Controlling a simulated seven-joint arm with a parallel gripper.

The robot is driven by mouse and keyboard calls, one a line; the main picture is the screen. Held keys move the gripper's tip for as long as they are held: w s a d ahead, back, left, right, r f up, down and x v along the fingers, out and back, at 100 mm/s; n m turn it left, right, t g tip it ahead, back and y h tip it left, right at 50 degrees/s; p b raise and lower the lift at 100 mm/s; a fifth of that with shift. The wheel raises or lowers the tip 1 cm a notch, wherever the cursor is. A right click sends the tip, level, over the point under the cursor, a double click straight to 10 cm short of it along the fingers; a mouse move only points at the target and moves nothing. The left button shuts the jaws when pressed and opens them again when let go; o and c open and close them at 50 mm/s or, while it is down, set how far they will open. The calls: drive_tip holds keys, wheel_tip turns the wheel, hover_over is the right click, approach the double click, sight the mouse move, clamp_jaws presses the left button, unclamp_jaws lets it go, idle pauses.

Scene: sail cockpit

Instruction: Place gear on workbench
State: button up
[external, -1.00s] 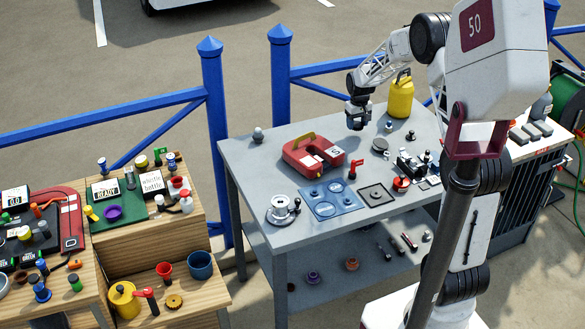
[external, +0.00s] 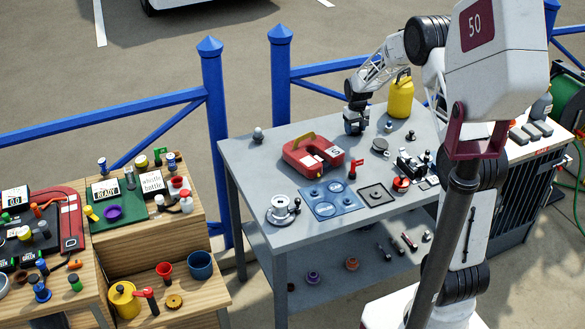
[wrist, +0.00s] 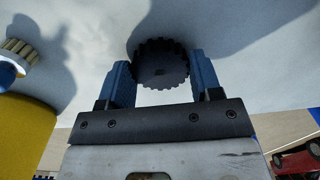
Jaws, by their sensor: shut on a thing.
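A dark toothed gear (wrist: 161,64) sits between the two blue fingers of my gripper (wrist: 161,82) in the wrist view. The fingers are shut on its sides. In the external view my gripper (external: 355,126) is low over the back part of the grey workbench (external: 245,152), left of the yellow jug. The gear is too small and hidden to make out there. I cannot tell whether it touches the bench top.
A yellow jug (external: 400,98) stands right of my gripper.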

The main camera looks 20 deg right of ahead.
sight(355, 129)
drive_tip(key=shift+f, duration=0.2)
drive_tip(key=o, duration=1)
wheel_tip(355, 129, up, 12)
drive_tip(key=shift+r, duration=0.1)
idle(0.4)
idle(0.4)
drive_tip(key=shift+r, duration=0.1)
